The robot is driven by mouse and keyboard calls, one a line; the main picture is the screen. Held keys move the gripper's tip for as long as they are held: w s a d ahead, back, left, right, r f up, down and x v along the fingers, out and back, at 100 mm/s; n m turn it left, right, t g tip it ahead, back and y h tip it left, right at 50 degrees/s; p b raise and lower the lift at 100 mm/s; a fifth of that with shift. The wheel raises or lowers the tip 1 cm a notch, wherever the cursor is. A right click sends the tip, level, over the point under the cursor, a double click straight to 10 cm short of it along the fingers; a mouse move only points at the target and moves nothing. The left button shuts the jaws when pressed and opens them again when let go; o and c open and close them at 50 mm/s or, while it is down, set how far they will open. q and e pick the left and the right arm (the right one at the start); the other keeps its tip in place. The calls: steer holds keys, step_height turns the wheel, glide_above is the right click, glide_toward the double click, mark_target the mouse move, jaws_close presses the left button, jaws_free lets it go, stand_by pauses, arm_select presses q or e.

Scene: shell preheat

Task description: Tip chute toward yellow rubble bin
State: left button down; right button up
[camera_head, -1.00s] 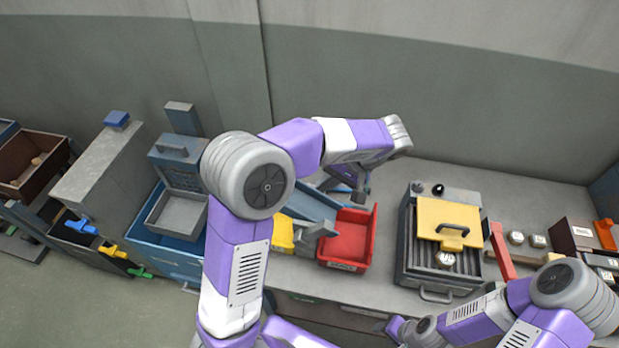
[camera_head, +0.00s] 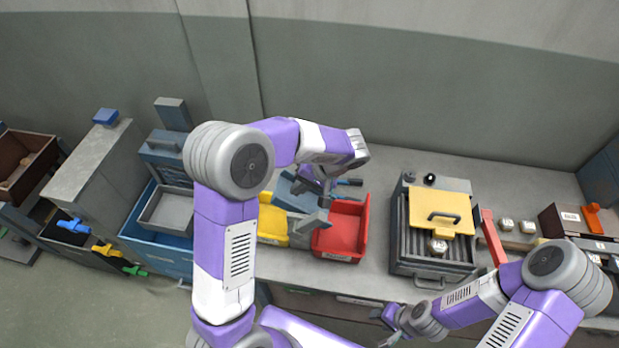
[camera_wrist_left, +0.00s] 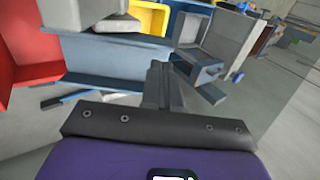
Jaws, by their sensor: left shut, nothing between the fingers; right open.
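The blue-grey chute (camera_head: 291,192) stands at the back of the bench, above and behind the yellow rubble bin (camera_head: 271,226) and the red bin (camera_head: 345,232). My left arm hides part of it and of the yellow bin. In the left wrist view the chute (camera_wrist_left: 110,52) runs across the upper left, with the yellow bin (camera_wrist_left: 150,18) and red bin (camera_wrist_left: 28,60) beyond it. My left gripper (camera_head: 325,192) is shut and empty, close to the chute; I cannot tell if it touches. My right gripper (camera_head: 388,332) is open, low at the bench front.
A grill-like heater (camera_head: 435,235) with a yellow lid (camera_head: 441,213) stands right of the red bin. A blue box (camera_head: 160,250) with a grey tray (camera_head: 168,211) is on the left. My left arm crosses the middle. Bench space between red bin and heater is clear.

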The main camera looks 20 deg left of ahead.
arm_select(q)
steer(key=shift+x, duration=2.6)
